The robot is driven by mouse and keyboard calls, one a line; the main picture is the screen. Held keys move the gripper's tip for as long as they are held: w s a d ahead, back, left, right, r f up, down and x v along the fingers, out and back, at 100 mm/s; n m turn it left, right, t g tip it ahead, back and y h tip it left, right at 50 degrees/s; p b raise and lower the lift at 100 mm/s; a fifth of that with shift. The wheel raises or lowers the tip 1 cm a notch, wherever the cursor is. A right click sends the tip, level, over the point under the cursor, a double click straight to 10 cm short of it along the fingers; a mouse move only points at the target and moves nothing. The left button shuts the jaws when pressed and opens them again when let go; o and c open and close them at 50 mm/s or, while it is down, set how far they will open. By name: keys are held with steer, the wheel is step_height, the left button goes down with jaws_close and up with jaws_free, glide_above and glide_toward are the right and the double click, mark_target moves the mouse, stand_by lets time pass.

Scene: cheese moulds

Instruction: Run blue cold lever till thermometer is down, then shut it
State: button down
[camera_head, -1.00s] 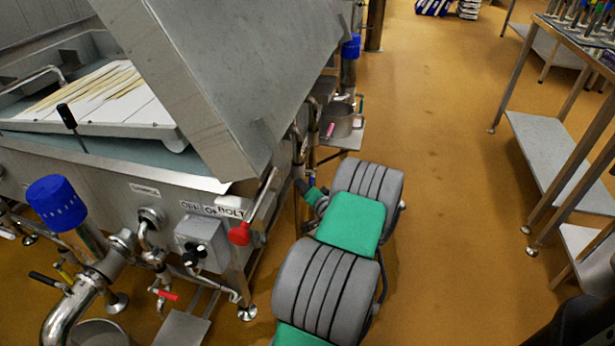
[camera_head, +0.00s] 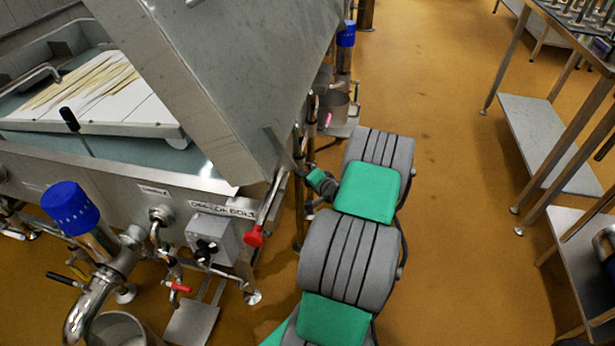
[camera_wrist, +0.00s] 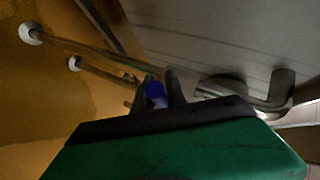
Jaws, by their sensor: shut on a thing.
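My gripper (camera_wrist: 167,88) has its two dark fingers closed around a small blue piece, the blue cold lever (camera_wrist: 155,90), in the wrist view. Most of the lever is hidden by the fingers. In the head view my gripper (camera_head: 307,172) is beside the far right corner of the steel vat, and the lever is hidden there. A black-topped thin stem (camera_head: 70,119) stands at the vat's near edge and may be the thermometer; no reading can be made out.
The steel vat (camera_head: 190,178) fills the left, with its large raised metal panel (camera_head: 230,70) close to my arm. A red-knobbed lever (camera_head: 254,237) is on the near corner. The floor right of my arm is open, up to steel tables (camera_head: 545,150).

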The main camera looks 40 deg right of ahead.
steer(key=c, duration=1.4)
jaws_free()
steer(key=shift+o, duration=0.2)
steer(key=p+v, duration=0.1)
steer(key=v, duration=0.6)
steer(key=shift+s, duration=0.4)
steer(key=shift+r, duration=0.15)
